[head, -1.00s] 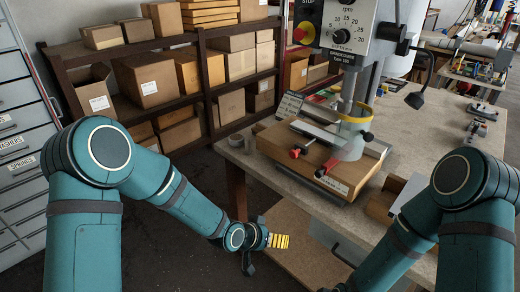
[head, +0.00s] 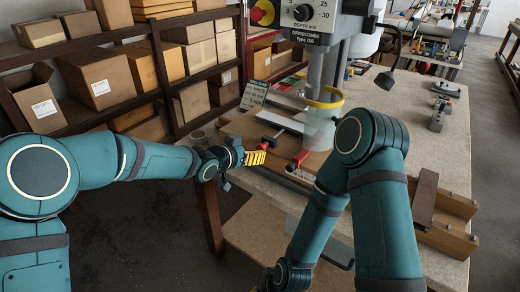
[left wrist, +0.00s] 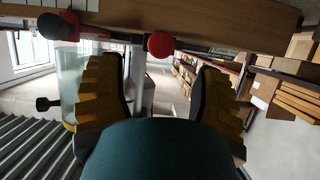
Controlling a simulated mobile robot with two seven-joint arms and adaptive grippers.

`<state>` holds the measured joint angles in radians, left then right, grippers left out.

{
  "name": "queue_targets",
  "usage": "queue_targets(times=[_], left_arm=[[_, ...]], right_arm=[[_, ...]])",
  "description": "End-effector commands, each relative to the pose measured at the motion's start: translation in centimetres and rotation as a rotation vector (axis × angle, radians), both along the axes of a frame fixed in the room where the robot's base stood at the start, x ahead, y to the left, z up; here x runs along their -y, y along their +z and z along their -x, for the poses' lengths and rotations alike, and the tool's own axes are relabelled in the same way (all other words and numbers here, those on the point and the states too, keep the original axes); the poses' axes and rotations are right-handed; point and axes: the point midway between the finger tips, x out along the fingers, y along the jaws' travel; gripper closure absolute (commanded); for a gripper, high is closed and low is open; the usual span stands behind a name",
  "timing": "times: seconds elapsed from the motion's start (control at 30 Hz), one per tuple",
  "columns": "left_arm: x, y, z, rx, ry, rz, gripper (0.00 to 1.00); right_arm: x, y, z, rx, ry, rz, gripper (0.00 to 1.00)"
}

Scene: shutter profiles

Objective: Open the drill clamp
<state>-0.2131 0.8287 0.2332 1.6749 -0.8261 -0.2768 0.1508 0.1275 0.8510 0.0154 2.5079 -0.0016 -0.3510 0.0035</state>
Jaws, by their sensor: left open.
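The drill press (head: 322,60) stands on the workbench with a clear guard with a yellow rim (head: 322,103) around its spindle. Below it, two red-handled clamp parts sit at the front of the wooden base: a left one (head: 270,138) and a right one (head: 298,160). My left gripper (head: 256,158) is open and empty, just left of the right red handle and in front of the base. In the left wrist view, its yellow fingers (left wrist: 155,85) stand apart, with a round red knob (left wrist: 160,44) between and beyond them.
The workbench (head: 450,155) has open room on the right, with a wooden angled holder (head: 440,215) near my right arm. Shelves with cardboard boxes (head: 100,80) stand at the left. A lower shelf board (head: 262,230) lies under the bench.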

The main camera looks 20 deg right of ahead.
Motion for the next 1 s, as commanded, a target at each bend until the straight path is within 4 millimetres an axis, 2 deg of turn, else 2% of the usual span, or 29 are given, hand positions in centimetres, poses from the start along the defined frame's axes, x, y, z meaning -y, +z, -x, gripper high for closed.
queue_targets(times=[0.1, 0.33, 0.53, 0.83, 0.97, 1.0], left_arm=[[1.9, -1.1, -1.3, 0.0, -0.001, 0.0, 0.35], [4.2, -2.2, -3.2, -0.001, -0.001, 0.001, 0.35], [5.0, -2.6, -3.8, -0.001, 0.0, -0.001, 0.35], [5.0, -2.6, -3.9, -0.001, 0.0, -0.001, 0.36], [5.0, -2.6, -3.9, -0.001, 0.0, 0.0, 0.82], [5.0, -2.6, -3.9, -0.001, 0.0, 0.0, 0.96]], right_arm=[[0.0, -0.2, 0.0, 0.001, 0.0, 0.0, 1.0], [0.0, -0.3, -0.1, 0.002, -0.001, 0.0, 1.0], [0.0, -0.3, -0.1, 0.002, -0.001, 0.0, 1.0], [0.0, -0.3, -0.1, 0.002, -0.001, 0.0, 1.0], [0.0, -0.3, -0.1, 0.002, -0.001, 0.0, 1.0], [0.0, -0.3, -0.1, 0.002, -0.001, 0.0, 1.0]])
